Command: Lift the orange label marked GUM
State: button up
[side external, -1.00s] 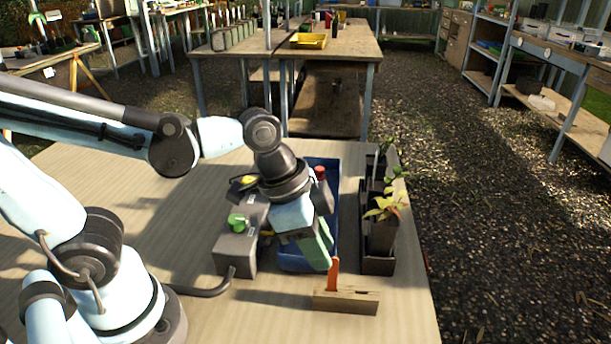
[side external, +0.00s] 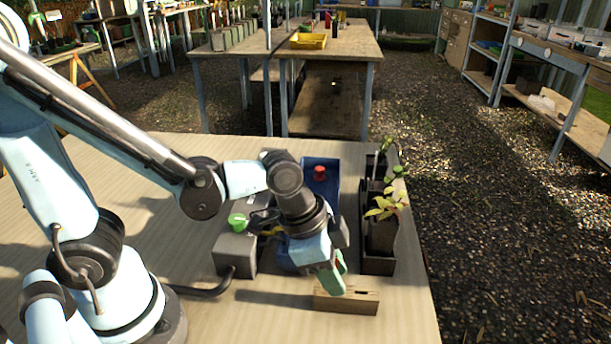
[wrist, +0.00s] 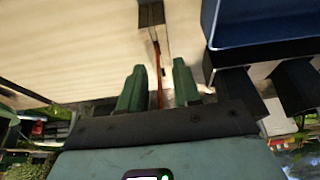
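The orange label (wrist: 158,80) shows as a thin edge-on strip in the wrist view, standing up from the slotted wooden block (wrist: 151,14). My gripper (wrist: 157,88) has its green fingers open, one on each side of the label with gaps between. In the side view, my gripper (side external: 333,283) points down just above the block (side external: 346,301) on the table. The label is hidden by the fingers there. Its lettering cannot be read.
A blue crate (side external: 321,167) stands behind my gripper, with a red-topped item (side external: 320,173). A dark planter (side external: 378,264) with seedlings is at the right. A grey box (side external: 236,255) with a green knob is at the left. The table's right front is clear.

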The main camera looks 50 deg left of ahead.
grip_shut()
jog(key=shift+r, duration=0.15)
dwell(0.5)
